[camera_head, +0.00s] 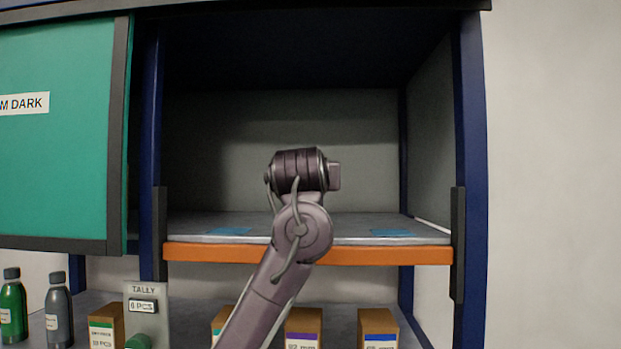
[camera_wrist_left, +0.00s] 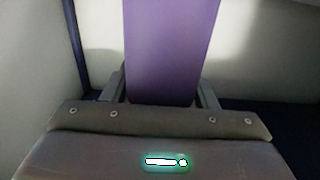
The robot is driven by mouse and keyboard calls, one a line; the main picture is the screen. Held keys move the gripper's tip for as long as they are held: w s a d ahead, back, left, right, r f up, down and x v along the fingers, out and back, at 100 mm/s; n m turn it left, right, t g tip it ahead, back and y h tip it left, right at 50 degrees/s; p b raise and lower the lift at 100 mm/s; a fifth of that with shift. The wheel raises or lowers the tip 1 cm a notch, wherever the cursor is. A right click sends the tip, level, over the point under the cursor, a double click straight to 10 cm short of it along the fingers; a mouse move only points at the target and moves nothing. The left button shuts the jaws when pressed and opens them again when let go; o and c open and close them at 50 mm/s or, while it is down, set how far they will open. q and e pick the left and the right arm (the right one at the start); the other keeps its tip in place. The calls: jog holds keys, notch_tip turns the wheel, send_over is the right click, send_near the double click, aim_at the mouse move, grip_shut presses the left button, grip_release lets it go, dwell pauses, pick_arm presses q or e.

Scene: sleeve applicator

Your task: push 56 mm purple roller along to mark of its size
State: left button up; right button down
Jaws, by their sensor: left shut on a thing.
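A purple roller (camera_wrist_left: 172,45) fills the upper middle of the left wrist view, and its far end runs out of the picture. My left gripper (camera_wrist_left: 161,88) is shut on it, with one grey finger on each side. No size marking shows on it. In the head view my left arm reaches up into the open bay above the shelf, and its wrist hides the gripper and the roller. Two blue patches, one on the left (camera_head: 228,231) and one on the right (camera_head: 390,232), lie on the grey shelf (camera_head: 345,228). My right gripper is not in view.
The shelf has an orange front edge (camera_head: 385,255) and dark blue posts (camera_head: 470,150) at its sides. A green panel (camera_head: 60,130) covers the left bay. Labelled boxes (camera_head: 378,328), bottles (camera_head: 58,312) and a tally stand (camera_head: 147,305) are below.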

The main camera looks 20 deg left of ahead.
pick_arm(q)
jog(key=o, duration=1.3)
jog(key=shift+w, duration=0.1)
jog(key=shift+s+d+f+b, duration=0.15)
jog(key=shift+s+b, duration=0.25)
jog(key=shift+b, duration=0.1)
jog(key=b+v, duration=0.4)
jog(key=v, duration=0.2)
jog(key=shift+s+d, duration=0.1)
jog(key=shift+s, duration=0.35)
jog(key=shift+d, duration=0.1)
